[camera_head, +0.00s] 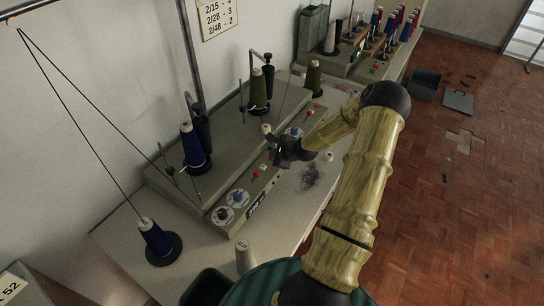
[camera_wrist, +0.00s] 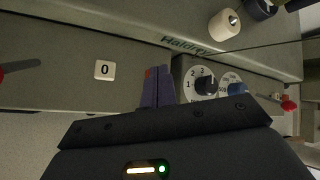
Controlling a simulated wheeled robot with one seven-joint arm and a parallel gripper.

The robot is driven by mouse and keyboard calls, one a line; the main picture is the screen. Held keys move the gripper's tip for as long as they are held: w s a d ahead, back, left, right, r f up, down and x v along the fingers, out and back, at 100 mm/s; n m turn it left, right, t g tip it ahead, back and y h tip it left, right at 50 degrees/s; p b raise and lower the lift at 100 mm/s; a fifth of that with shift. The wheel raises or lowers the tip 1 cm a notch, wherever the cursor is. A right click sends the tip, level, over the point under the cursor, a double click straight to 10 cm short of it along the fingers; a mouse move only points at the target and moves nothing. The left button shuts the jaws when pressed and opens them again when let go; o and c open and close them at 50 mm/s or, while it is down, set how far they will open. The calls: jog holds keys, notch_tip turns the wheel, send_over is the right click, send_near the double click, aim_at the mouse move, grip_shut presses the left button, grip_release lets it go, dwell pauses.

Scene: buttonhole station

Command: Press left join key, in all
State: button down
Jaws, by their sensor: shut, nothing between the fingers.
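My gripper (camera_head: 281,157) is low over the front of the grey machine (camera_head: 228,148), close to its control panel. In the wrist view the dark fingers (camera_wrist: 157,88) are together, with nothing held. Their tips are over the panel between a white tile marked 0 (camera_wrist: 104,69) and a numbered dial (camera_wrist: 203,82). A small red patch shows at the fingertips' left edge. I cannot tell whether it is a key or part of a finger, nor whether the tips touch the panel. I cannot make out a key labelled as the left join key.
A red lever (camera_wrist: 18,68) is at the left of the wrist view. A blue-knobbed dial (camera_wrist: 234,86) and a red knob (camera_wrist: 288,104) are to the right.

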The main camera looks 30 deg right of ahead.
jog(key=shift+r+p, duration=0.85)
jog(key=shift+r, duration=0.1)
notch_tip(320, 180, up, 5)
jog(key=p, duration=0.4)
dwell(0.7)
